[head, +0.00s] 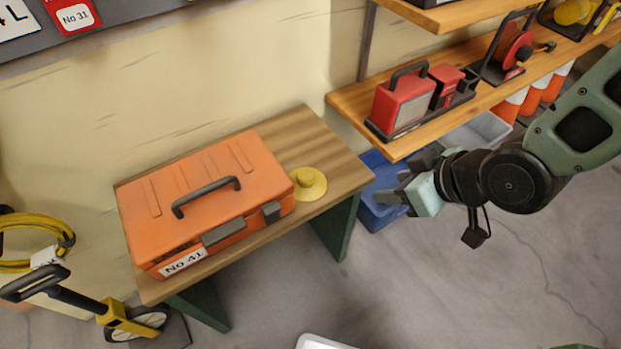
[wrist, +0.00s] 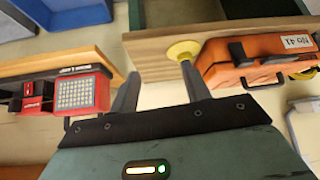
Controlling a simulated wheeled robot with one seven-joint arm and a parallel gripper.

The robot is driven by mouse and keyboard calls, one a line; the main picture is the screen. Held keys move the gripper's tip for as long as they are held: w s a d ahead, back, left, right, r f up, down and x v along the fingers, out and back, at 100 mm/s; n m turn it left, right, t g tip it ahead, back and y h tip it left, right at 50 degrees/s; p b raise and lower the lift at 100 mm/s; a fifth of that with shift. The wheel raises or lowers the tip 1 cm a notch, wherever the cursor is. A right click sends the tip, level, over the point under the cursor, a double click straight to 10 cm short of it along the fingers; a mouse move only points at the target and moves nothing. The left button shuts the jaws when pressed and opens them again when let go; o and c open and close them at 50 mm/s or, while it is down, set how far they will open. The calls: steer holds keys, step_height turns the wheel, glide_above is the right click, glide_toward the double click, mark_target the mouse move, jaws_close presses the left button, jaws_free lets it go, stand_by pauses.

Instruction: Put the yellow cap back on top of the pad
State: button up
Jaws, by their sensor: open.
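A yellow cap (head: 307,183), a round disc with a small raised knob, lies on the wooden bench (head: 330,150) just right of the orange toolbox. It also shows in the wrist view (wrist: 184,50), at the bench edge beyond my fingers. My gripper (head: 397,196) is open and empty, in the air to the right of the bench and apart from the cap. In the wrist view my two fingers (wrist: 160,88) stand apart with nothing between them. I cannot make out a separate pad in either view.
The orange toolbox (head: 205,195) marked No 41 fills most of the bench, close to the cap. A shelf (head: 410,140) with red devices (head: 403,100) stands at the right, above a blue bin (head: 377,212). A yellow measuring wheel (head: 125,318) stands at lower left.

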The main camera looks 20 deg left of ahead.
steer(key=a+f+n+y, duration=0.1)
steer(key=a+f+y, duration=0.3)
steer(key=t+y+b, duration=0.2)
steer(key=b, duration=0.7)
glide_toward(306, 175)
steer(key=x, duration=0.6)
steer(key=shift+f, duration=0.1)
steer(key=shift+g, duration=0.3)
steer(key=shift+b+x, duration=0.9)
steer(key=shift+x, duration=1.9)
steer(key=shift+w, duration=0.1)
jaws_close()
